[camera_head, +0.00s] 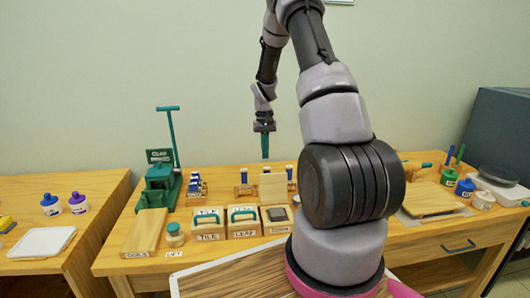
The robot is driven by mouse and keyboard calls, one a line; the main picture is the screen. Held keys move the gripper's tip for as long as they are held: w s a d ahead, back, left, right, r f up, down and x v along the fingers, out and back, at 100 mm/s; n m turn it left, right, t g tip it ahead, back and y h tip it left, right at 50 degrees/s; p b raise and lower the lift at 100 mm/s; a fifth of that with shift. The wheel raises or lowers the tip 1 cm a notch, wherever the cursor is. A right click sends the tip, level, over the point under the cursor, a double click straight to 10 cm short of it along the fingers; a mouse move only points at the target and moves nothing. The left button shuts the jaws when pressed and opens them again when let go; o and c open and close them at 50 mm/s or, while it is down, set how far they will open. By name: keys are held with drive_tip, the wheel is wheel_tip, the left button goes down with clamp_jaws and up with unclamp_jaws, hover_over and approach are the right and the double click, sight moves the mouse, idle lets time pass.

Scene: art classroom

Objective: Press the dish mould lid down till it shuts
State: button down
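The dish mould appears to be the third wooden box (277,222) in the front row, right of the TILE and LEAF boxes; my arm partly covers its right side and its label is not readable. A dark grey block (277,214) shows in it. A pale wooden lid (272,188) stands raised at its back edge, so the mould looks open. My gripper (265,146) points down above the lid, apart from it, with its teal fingers together and nothing between them.
The TILE box (208,231) and LEAF box (242,230) with teal handles stand to the left. Behind are blue-topped stamps (195,184) in racks. A green clay press (159,185) stands at the back left. A wooden board (432,200) lies at the right.

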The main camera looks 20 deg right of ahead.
drive_tip(key=f, duration=0.6)
drive_tip(key=shift+s+a+f, duration=0.1)
drive_tip(key=shift+s+f, duration=0.25)
drive_tip(key=shift+f, duration=0.05)
drive_tip(key=shift+r, duration=0.1)
